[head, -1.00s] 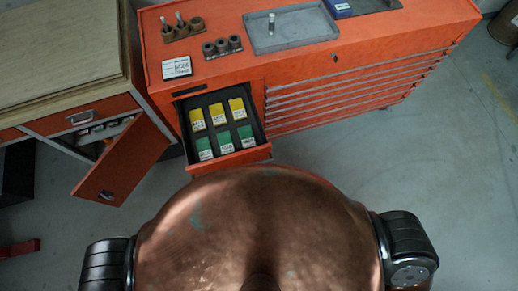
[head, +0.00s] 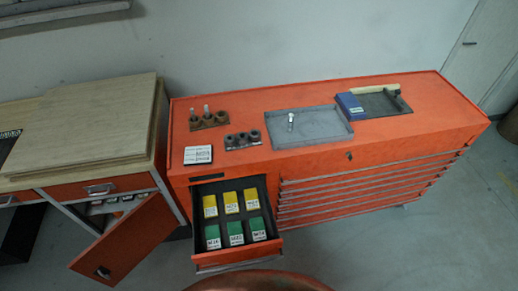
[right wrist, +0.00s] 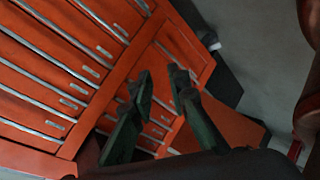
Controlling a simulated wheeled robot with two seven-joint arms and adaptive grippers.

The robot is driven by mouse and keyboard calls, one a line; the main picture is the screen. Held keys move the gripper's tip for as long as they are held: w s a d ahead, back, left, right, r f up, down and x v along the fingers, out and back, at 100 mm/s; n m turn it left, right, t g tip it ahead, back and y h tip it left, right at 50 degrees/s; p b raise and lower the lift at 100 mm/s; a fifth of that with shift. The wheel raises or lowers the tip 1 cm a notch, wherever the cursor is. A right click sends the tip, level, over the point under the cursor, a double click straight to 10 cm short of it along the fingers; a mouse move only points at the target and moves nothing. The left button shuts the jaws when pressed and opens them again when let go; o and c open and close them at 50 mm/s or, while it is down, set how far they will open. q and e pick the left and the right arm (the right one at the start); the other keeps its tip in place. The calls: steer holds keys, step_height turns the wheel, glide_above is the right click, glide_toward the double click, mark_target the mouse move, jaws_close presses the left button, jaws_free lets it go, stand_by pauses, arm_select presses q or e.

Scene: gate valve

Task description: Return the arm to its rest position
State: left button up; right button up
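My right gripper (right wrist: 161,80) shows in the right wrist view with its two dark fingers apart and nothing between them. Behind the fingers are orange fronts with pale handles, some way off; I see no contact. The head view shows neither gripper and neither forearm. My left gripper is in no current view.
An orange tool cabinet (head: 330,168) has its top left drawer (head: 237,257) pulled out, with yellow and green boxes in it. A grey tray (head: 305,135) lies on top. At the left, a workbench (head: 80,130) has an open orange door (head: 125,240).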

steer(key=s+d+f+m+g+h, duration=0.1)
steer(key=s+d+f+m, duration=0.15)
steer(key=f, duration=0.25)
steer(key=s+d+f+m+g+h, duration=0.1)
steer(key=s+d+f+m+h, duration=0.1)
steer(key=d+f, duration=0.25)
steer(key=s+d+f+m+g, duration=0.2)
steer(key=s+f+m, duration=0.1)
steer(key=s, duration=0.4)
steer(key=s+d+f+m+g+h, duration=0.1)
steer(key=s+d+f+m+g, duration=0.1)
steer(key=s+f, duration=0.4)
steer(key=s+d+f+m+g+h, duration=0.1)
steer(key=s+f+m, duration=0.4)
steer(key=s, duration=0.5)
steer(key=d+g, duration=0.1)
steer(key=g, duration=0.1)
steer(key=shift+f+g, duration=0.25)
steer(key=shift+g, duration=0.05)
arm_select(q)
steer(key=shift+c, duration=0.5)
